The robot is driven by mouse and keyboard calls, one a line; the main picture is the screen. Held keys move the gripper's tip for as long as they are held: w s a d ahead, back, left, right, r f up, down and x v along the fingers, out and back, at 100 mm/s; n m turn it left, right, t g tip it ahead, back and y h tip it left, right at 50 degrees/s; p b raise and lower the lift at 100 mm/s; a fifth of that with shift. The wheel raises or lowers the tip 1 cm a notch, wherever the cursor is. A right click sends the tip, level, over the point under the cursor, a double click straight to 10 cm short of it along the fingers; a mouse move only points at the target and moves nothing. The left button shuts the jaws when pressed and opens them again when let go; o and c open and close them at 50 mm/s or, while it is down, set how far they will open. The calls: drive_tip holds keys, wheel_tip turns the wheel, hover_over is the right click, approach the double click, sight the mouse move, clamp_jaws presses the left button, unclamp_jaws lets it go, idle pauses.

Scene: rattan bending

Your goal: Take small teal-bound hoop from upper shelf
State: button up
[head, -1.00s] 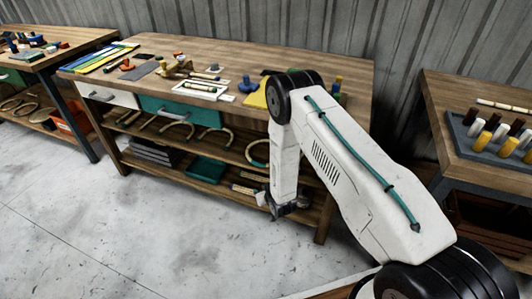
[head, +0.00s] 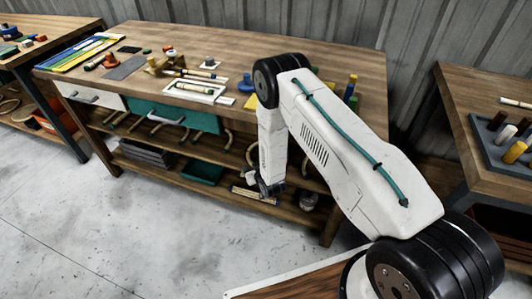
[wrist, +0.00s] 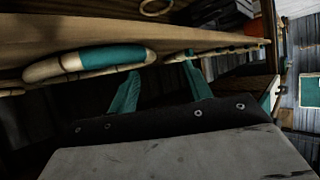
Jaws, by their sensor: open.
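In the wrist view a rattan hoop with a teal binding (wrist: 112,57) shows nearly edge-on at the left, close along the front of a wooden shelf (wrist: 50,34). In the head view my gripper (head: 270,189) hangs in front of the right part of the workbench shelves. My arm hides much of the upper shelf there.
Other hoops (head: 228,140) hang over the upper shelf's front. The lower shelf holds a teal tray (head: 202,173), dark stacked sheets (head: 147,153) and pale strips (head: 255,195). A teal drawer (head: 176,114) is above. The floor (head: 130,230) in front is clear.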

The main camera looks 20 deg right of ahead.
sight(251, 162)
drive_tip(key=w+f, duration=0.1)
drive_tip(key=w, duration=0.2)
drive_tip(key=w+d+f, duration=0.1)
drive_tip(key=w, duration=0.1)
drive_tip(key=shift+w+d+f, duration=0.1)
drive_tip(key=shift+w+f, duration=0.05)
drive_tip(key=shift+f, duration=0.15)
drive_tip(key=shift+w+f, duration=0.15)
drive_tip(key=shift+w, duration=0.15)
drive_tip(key=shift+c, duration=0.2)
clamp_jaws()
